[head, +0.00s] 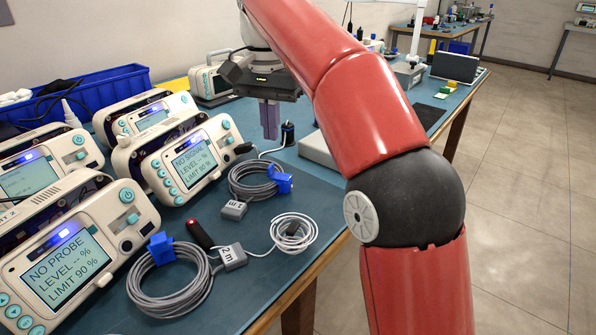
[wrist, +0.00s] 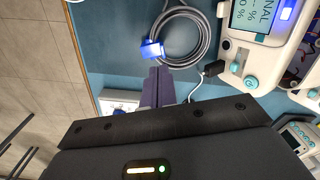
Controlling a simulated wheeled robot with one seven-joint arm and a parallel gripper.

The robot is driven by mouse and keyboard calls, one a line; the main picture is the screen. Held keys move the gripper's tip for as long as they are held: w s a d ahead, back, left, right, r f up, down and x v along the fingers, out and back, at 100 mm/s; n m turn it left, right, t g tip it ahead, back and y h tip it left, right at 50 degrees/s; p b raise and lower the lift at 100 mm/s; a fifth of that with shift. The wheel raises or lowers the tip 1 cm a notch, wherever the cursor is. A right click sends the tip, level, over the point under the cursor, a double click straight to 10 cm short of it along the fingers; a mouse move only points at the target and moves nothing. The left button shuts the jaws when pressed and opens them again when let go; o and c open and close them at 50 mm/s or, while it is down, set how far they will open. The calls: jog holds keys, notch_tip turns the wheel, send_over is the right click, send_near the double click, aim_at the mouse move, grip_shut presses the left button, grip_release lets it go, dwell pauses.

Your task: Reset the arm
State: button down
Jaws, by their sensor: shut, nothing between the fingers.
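My gripper (head: 269,133) hangs over the blue bench top, its two purple fingers pointing down and closed together with nothing between them. My red arm reaches across the right half of the head view. In the wrist view the closed fingers of my gripper (wrist: 158,75) appear in line with the blue clip (wrist: 152,49) of a coiled grey cable (wrist: 205,35); I cannot tell the height gap. The same cable coil (head: 238,190) lies below and left of the gripper in the head view.
A monitor reading NO SIGNAL (head: 190,160) stands left of the gripper; another reading NO PROBE (head: 68,262) stands nearer. A second grey cable coil (head: 133,293) and a white coil (head: 293,232) lie in front. A blue bin (head: 115,84) stands behind. Floor at right is clear.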

jog(key=shift+d+r, duration=0.1)
jog(key=s+d+n+t, duration=0.1)
jog(key=s+d+t, duration=0.1)
jog(key=s+d, duration=0.45)
jog(key=s+d+f+n+t, duration=0.2)
jog(key=s+d+f+t, duration=0.1)
jog(key=s+d+f, duration=1.2)
notch_tip(320, 180, down, 3)
jog(key=shift+s+r+n+t, duration=0.15)
jog(key=shift+s+n+t, duration=0.15)
jog(key=shift+s, duration=0.4)
